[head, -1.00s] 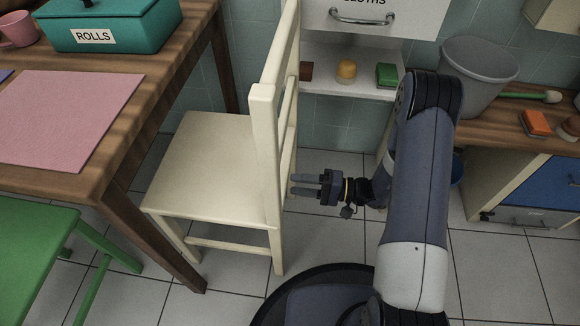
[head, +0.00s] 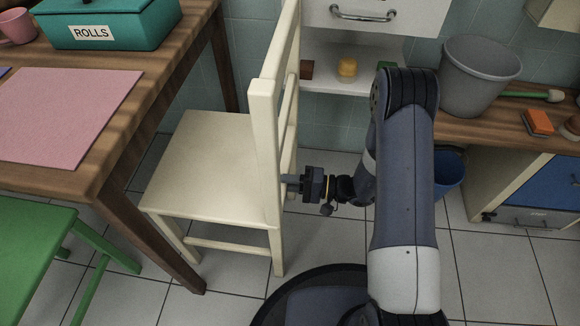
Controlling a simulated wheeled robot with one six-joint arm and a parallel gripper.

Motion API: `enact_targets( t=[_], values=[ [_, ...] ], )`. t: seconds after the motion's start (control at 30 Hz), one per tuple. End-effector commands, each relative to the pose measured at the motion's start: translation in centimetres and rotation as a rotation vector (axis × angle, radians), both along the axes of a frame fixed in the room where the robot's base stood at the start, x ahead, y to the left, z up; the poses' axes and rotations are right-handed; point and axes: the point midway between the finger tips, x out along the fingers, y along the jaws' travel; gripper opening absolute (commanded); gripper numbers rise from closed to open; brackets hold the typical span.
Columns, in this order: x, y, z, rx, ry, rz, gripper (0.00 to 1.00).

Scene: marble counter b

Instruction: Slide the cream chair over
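The cream chair (head: 205,165) stands upright on the tiled floor, its seat partly under the wooden table (head: 135,135). Its backrest (head: 266,150) is on the right side, facing my arm. My gripper (head: 288,187) is at the right side of the backrest, pointing left, at about the height of the lower slats. Its fingertips are partly hidden by the backrest post, so I cannot tell whether they touch the chair or how far apart they are.
A green stool (head: 35,245) stands at the lower left by the table. A teal rolls box (head: 105,25) and pink mat (head: 65,115) lie on the table. A white drawer unit (head: 375,20) is behind. A grey bucket (head: 478,75) stands on the right counter.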

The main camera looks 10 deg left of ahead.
Motion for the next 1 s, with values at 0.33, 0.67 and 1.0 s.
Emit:
enact_targets(
  t=[0.33,0.67,1.0],
  values=[
    [0.00,-0.01,0.03,0.001,0.000,0.000,0.00],
    [0.01,-0.02,0.05,0.002,0.000,0.000,0.00],
    [0.01,-0.02,0.07,0.002,0.000,0.000,0.00]
  ],
)
